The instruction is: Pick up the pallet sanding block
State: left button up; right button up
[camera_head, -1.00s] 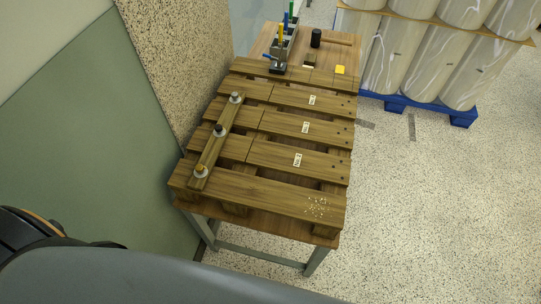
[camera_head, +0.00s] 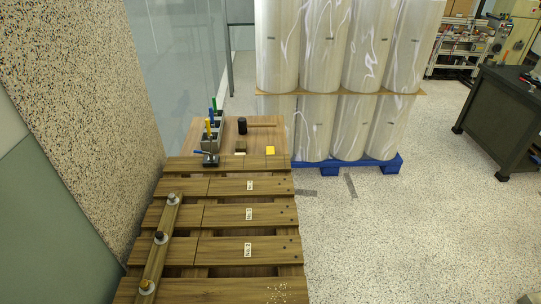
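The wooden pallet (camera_head: 225,218) lies on a wooden table at the lower left of the head view. Beyond its far edge, on the tabletop, are a small dark brown block with a pale lower edge (camera_head: 240,146) and a small yellow piece (camera_head: 270,150). The brown block looks most like the sanding block, but it is too small to be sure. Neither of my grippers is in view.
A black-headed mallet (camera_head: 243,126) lies behind the small blocks. A wooden bar with knobs (camera_head: 160,245) lies across the pallet. Wrapped rolls (camera_head: 325,125) stand on a blue pallet (camera_head: 347,165).

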aim_at(269, 150)
jog(key=l+z, duration=0.1)
jog(key=z, duration=1.05)
jog(key=i+l, duration=0.15)
jog(key=l, duration=0.25)
jog(key=i+l, duration=0.2)
jog(key=l, duration=0.2)
jog(key=i+l, duration=0.15)
jog(key=l, duration=0.25)
jog(key=i+l, duration=0.2)
jog(key=l, duration=0.2)
jog(key=i+u, duration=0.35)
jog(key=i+l+u, duration=0.3)
jog(key=i, duration=0.2)
jog(key=i+l+u, duration=0.15)
jog(key=i+u, duration=0.2)
jog(key=i, duration=0.05)
